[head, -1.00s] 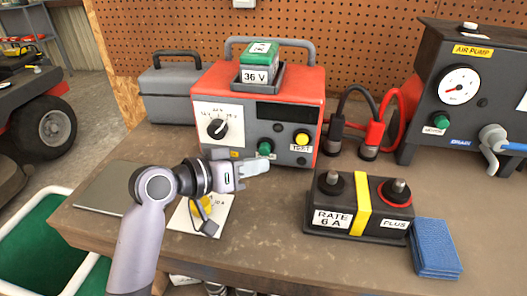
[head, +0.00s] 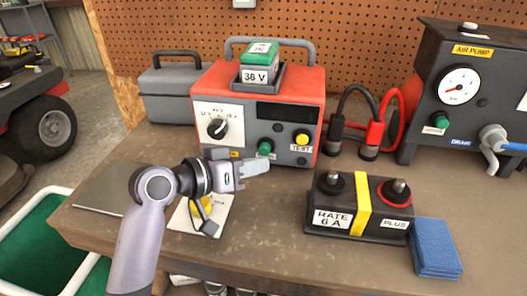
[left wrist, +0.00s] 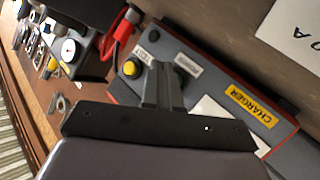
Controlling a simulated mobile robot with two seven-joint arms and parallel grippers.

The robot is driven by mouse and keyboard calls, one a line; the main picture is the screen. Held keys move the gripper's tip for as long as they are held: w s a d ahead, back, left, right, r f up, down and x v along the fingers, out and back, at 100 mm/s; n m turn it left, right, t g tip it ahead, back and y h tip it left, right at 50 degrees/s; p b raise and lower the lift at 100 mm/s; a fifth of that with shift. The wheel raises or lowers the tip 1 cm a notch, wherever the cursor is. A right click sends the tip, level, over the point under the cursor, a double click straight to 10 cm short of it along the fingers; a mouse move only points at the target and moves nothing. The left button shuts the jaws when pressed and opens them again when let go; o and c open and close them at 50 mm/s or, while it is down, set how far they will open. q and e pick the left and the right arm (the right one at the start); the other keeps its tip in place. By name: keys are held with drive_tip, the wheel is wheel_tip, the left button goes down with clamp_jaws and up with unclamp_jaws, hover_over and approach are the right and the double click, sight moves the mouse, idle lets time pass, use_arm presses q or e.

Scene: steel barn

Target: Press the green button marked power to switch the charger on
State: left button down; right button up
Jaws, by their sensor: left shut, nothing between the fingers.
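The charger (head: 309,95) is a red and grey box at the back of the bench; its yellow label shows in the left wrist view (left wrist: 252,106). The green button (head: 265,147) is low on its front, left of the yellow test button (head: 302,138). The display (head: 282,112) is dark. My left gripper (head: 264,166) is shut and empty, its fingertips just below and in front of the green button in the head view. I cannot tell whether they touch it. My right gripper is not in view.
A black battery block (head: 362,208) and a blue cloth (head: 436,248) lie to the right. Black and red plugs (head: 368,140) stand beside the charger. The air pump (head: 468,95), with its own green button, is at far right. A grey toolbox (head: 172,95) stands left.

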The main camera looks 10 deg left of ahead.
use_arm(q)
drive_tip(key=shift+w, duration=0.1)
idle(0.5)
drive_tip(key=shift+w, duration=0.3)
drive_tip(key=shift+w, duration=0.8)
idle(0.7)
drive_tip(key=shift+s+p, duration=0.2)
drive_tip(key=shift+p, duration=0.1)
drive_tip(key=shift+s+p, duration=0.4)
drive_tip(key=shift+s, duration=0.65)
